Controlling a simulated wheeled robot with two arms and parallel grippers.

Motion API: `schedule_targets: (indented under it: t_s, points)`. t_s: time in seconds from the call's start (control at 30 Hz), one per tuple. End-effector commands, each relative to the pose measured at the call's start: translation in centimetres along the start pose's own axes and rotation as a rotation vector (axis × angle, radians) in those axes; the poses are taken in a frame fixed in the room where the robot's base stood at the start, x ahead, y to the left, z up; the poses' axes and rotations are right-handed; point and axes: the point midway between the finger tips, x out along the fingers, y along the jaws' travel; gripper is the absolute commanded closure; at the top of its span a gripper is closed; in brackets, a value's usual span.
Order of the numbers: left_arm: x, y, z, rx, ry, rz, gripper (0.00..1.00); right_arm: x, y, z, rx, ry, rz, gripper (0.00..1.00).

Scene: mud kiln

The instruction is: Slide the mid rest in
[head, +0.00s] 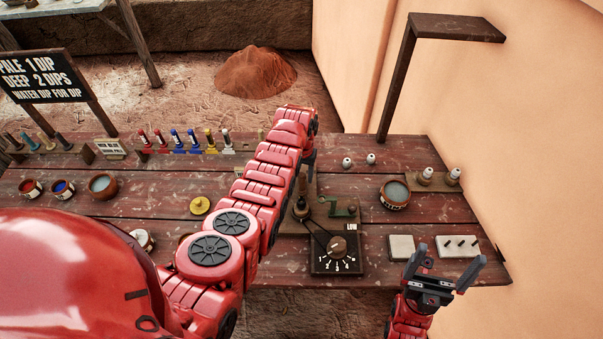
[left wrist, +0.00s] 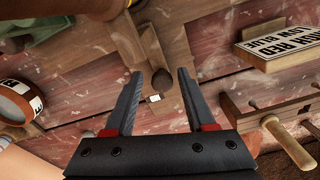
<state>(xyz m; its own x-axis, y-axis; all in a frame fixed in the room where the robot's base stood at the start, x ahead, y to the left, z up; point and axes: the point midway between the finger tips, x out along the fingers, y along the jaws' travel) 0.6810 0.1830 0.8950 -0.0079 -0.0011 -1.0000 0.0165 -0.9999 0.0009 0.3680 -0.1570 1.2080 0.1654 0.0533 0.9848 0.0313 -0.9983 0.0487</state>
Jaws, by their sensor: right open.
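My left gripper (left wrist: 158,74) is open in the left wrist view, its two dark fingers pointing at the worktable. Between and beyond its fingers is a wooden piece (left wrist: 172,48) with a small white tab (left wrist: 153,98) near it. I see nothing clamped between the fingers. I cannot tell for sure which part is the mid rest. In the head view my left forearm hides much of the table's middle, and its hand is mostly hidden. My right gripper (head: 446,266) is open and empty at the table's front right, by a pale block with dark pegs (head: 458,246).
A dial box (head: 337,253) and a green part (head: 345,210) stand right of my left arm. A bowl (head: 395,194) and white-topped bottles (head: 426,176) are at right, below a dark post (head: 397,85). Coloured-handled tools (head: 176,139) line the back left.

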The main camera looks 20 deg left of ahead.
Motion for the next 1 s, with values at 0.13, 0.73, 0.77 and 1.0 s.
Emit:
schedule_targets:
  t_s: [0.13,0.73,0.77,1.0]
  points:
    - [-0.1,-0.1,-0.1,-0.001,0.003,-0.001,0.36,0.0,0.0,0.0,0.0,0.0,0.0,0.0]
    - [-3.5,-0.1,-0.4,0.0,0.013,-0.001,0.36,-1.4,-0.1,0.2,0.0,0.0,0.0,0.0]
    - [-4.0,-0.1,-0.4,0.0,0.015,0.0,0.36,-1.7,-0.1,0.3,0.0,0.0,0.0,0.0]
    - [-9.3,0.0,-0.3,0.0,0.013,-0.001,0.36,-2.8,-0.1,0.5,0.0,0.0,0.0,0.0]
